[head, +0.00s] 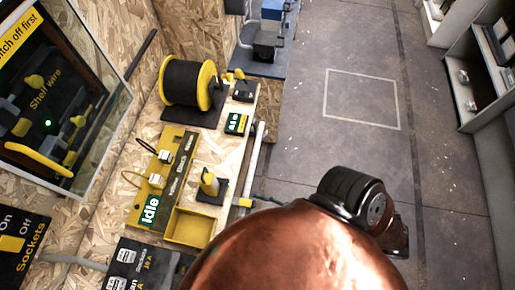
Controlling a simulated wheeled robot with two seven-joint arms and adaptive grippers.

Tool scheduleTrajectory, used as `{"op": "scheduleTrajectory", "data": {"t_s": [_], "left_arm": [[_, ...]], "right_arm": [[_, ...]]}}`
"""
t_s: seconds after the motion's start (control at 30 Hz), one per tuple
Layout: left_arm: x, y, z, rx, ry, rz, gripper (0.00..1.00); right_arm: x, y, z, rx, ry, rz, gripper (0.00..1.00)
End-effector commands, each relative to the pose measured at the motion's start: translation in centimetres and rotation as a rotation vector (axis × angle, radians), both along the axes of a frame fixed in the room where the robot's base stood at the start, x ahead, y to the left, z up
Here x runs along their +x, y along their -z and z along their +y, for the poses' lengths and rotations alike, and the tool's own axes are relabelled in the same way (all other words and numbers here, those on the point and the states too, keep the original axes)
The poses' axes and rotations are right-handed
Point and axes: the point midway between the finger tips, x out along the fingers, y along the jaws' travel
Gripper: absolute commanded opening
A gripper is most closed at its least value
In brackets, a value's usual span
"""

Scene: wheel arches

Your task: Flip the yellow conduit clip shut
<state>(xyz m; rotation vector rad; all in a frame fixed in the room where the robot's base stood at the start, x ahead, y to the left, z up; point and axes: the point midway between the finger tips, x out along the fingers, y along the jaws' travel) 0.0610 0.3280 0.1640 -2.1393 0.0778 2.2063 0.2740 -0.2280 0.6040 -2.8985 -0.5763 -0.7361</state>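A small yellow piece (243,202) sits at the front right edge of the workbench, by the lower end of a pale grey conduit (254,150). It may be the conduit clip; at this size I cannot tell whether it is open or shut. My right gripper (372,208) shows as a dark rounded body beyond my copper-coloured arm, over the floor to the right of the bench and apart from the yellow piece. Its fingertips cannot be made out. My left gripper is not in view.
The bench holds a yellow-rimmed cable reel (187,83), a yellow panel with an "Idle" display (151,210), a yellow tray (190,227) and a small yellow upright tool (210,182). A glass-fronted cabinet (60,95) is on the left wall. The floor (360,98) is clear.

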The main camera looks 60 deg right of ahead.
Motion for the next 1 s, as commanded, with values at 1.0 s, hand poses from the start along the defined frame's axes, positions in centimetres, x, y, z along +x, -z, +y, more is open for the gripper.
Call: {"op": "scheduleTrajectory", "data": {"t_s": [1.0], "left_arm": [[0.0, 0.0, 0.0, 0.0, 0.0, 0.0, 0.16]], "right_arm": [[-8.1, 4.9, -3.4, -0.002, -0.001, 0.004, 0.39]]}}
